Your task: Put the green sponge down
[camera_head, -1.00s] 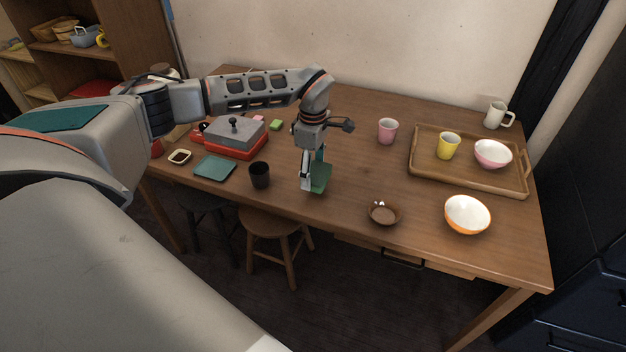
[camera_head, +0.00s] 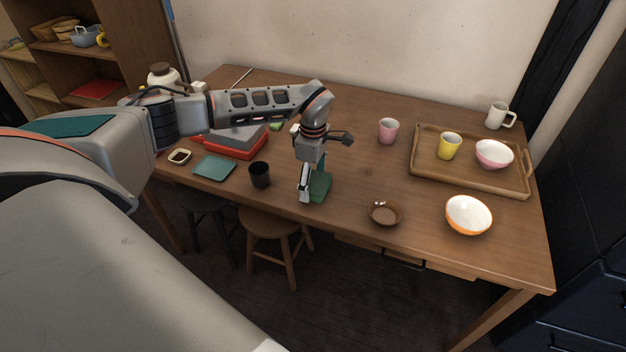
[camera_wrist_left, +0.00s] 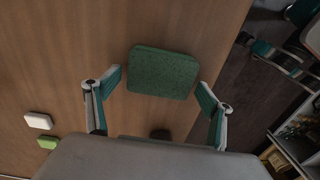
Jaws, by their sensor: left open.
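The green sponge (camera_head: 319,187) lies flat on the wooden table near its front edge, by the head view. In the left wrist view the sponge (camera_wrist_left: 163,72) is a rounded green block between and just beyond my fingertips. My left gripper (camera_head: 311,191) points down over it, and in the wrist view (camera_wrist_left: 159,88) its two fingers are spread, with a gap on each side of the sponge. Part of the sponge is hidden behind a finger in the head view. Teal and grey parts at the wrist view's upper right may be my right gripper; its jaws are unclear.
A black cup (camera_head: 260,175) and a teal square (camera_head: 214,167) are left of the sponge. A brown dish (camera_head: 385,213) and an orange bowl (camera_head: 468,214) are to its right. A wooden tray (camera_head: 470,178) and a pink cup (camera_head: 388,131) stand farther back. The table (camera_head: 350,180) right of the gripper is clear.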

